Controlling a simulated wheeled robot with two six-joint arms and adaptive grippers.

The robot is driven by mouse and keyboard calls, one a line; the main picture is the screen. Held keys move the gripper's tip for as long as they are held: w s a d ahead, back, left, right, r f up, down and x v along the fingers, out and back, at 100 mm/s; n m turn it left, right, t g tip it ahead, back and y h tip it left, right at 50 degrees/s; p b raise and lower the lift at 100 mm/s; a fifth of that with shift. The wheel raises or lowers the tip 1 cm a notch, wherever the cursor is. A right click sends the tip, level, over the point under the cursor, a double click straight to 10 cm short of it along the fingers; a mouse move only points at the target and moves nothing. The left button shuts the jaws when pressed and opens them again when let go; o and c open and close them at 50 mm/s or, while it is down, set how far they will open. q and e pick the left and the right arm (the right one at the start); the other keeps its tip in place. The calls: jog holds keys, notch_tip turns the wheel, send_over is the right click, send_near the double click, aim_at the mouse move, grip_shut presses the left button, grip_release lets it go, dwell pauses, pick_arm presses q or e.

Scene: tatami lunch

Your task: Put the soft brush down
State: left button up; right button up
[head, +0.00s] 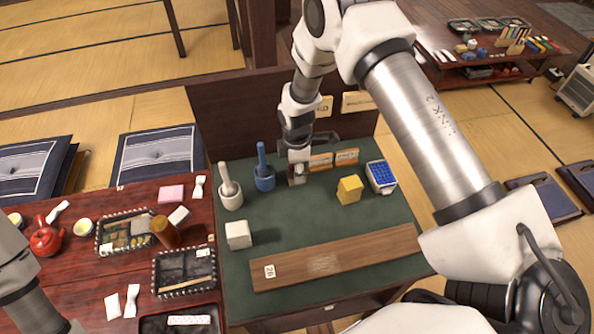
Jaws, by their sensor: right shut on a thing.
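My right gripper (297,174) is at the back of the green-topped table (300,220), just right of the blue mortar. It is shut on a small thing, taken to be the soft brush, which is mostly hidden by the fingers. I cannot tell whether the brush touches the table top. Part of my left arm shows at the lower left, but its gripper is out of view.
Near my right gripper stand a blue mortar (264,184), a white mortar (231,200), a yellow block (349,190) and a blue-topped box (381,177). A white cube (238,235) and a wooden board (340,258) lie in front. Green surface between them is clear.

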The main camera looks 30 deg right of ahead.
jog(key=shift+f, duration=1)
pick_arm(q)
jog(key=shift+r, duration=0.45)
jog(key=shift+f, duration=0.15)
pick_arm(e)
jog(key=shift+f, duration=0.15)
jog(key=o, duration=1)
